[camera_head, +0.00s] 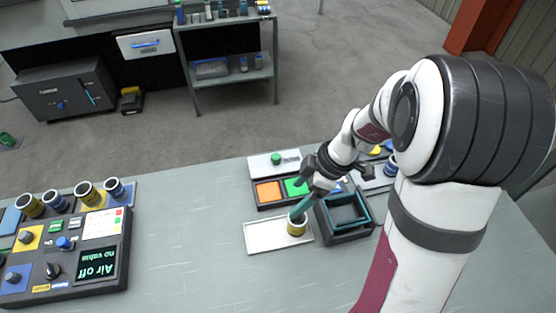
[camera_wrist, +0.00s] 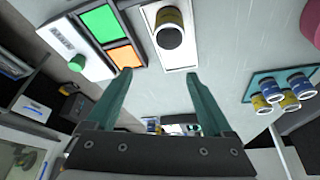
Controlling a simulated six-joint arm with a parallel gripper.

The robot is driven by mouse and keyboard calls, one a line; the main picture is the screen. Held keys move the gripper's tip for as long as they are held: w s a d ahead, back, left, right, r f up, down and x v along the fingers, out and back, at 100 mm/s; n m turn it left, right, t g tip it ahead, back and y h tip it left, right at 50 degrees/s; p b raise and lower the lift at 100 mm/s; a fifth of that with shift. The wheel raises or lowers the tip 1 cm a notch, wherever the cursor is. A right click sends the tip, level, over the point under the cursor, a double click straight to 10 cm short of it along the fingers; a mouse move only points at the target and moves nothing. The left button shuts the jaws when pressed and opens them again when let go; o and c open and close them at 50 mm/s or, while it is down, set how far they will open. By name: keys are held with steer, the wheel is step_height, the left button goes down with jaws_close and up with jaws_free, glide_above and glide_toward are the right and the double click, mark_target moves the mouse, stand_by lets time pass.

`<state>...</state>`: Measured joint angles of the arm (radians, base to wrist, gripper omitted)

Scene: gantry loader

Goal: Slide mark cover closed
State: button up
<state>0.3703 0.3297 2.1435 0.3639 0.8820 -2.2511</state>
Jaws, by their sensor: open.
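The mark cover appears to be the pale sliding plate with a green knob (camera_head: 273,165), at the back edge of a dark frame. It also shows at the left in the wrist view (camera_wrist: 62,37). The orange square (camera_head: 268,191) and the green square (camera_head: 291,188) beside it are uncovered. My gripper (camera_head: 301,207) is open and empty, apart from the knob. In the wrist view my gripper (camera_wrist: 158,75) has its teal fingers spread, with the orange square near the left fingertip. In the head view my wrist hides part of the green square.
A yellow-banded can (camera_head: 296,227) stands on a white plate (camera_head: 265,238) close to my fingers. A dark box with a teal rim (camera_head: 345,228) is right of it. A control console (camera_head: 65,255) and several cups are at the left. The table between is clear.

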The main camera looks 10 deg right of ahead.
steer(key=w+d+r, duration=0.1)
steer(key=w+r, duration=0.1)
steer(key=w, duration=0.2)
steer(key=w+d+r+m, duration=0.1)
steer(key=w+d+r, duration=0.1)
steer(key=w, duration=0.3)
steer(key=w+d+r+m, duration=0.1)
steer(key=w+r, duration=0.2)
steer(key=w, duration=0.2)
steer(key=shift+w+d+t, duration=0.15)
steer(key=shift+d+t, duration=0.1)
steer(key=shift+t, duration=0.15)
steer(key=shift+c, duration=1)
glide_toward(277, 156)
steer(key=x, duration=0.8)
steer(key=shift+a+f, duration=0.1)
steer(key=shift+c, duration=0.4)
jaws_close()
